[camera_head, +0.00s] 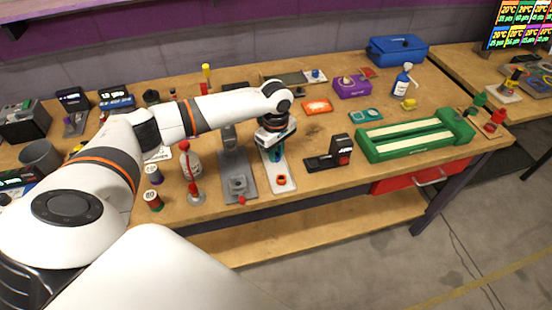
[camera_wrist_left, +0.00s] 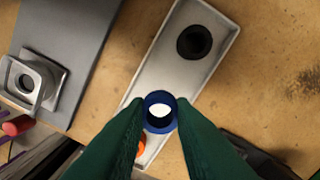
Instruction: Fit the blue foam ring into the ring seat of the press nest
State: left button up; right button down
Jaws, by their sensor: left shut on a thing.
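The blue foam ring (camera_wrist_left: 160,104) is between the dark green fingers of my left gripper (camera_wrist_left: 158,125), which is shut on it. In the left wrist view the ring overlaps the pale tray (camera_wrist_left: 178,75); its height above the tray is hard to tell. In the head view my left gripper (camera_head: 276,152) hangs over this pale tray (camera_head: 285,187), and the ring cannot be made out. The press nest, a grey block with a round seat (camera_head: 238,184), is on the grey press base just left; it also shows in the wrist view (camera_wrist_left: 32,80). My right gripper is out of view.
The pale tray also holds a black ring (camera_wrist_left: 194,42) and an orange ring (camera_head: 281,180).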

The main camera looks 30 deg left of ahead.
pick_arm(q)
notch_tip(320, 180, up, 7)
jog(key=s+d+r+m, duration=0.4)
jog(key=s+d+m, duration=1)
jog(key=s+m, duration=0.1)
jog(key=shift+s+m+b, duration=0.15)
jog(key=shift+m+b, duration=0.15)
jog(key=shift+m, duration=0.2)
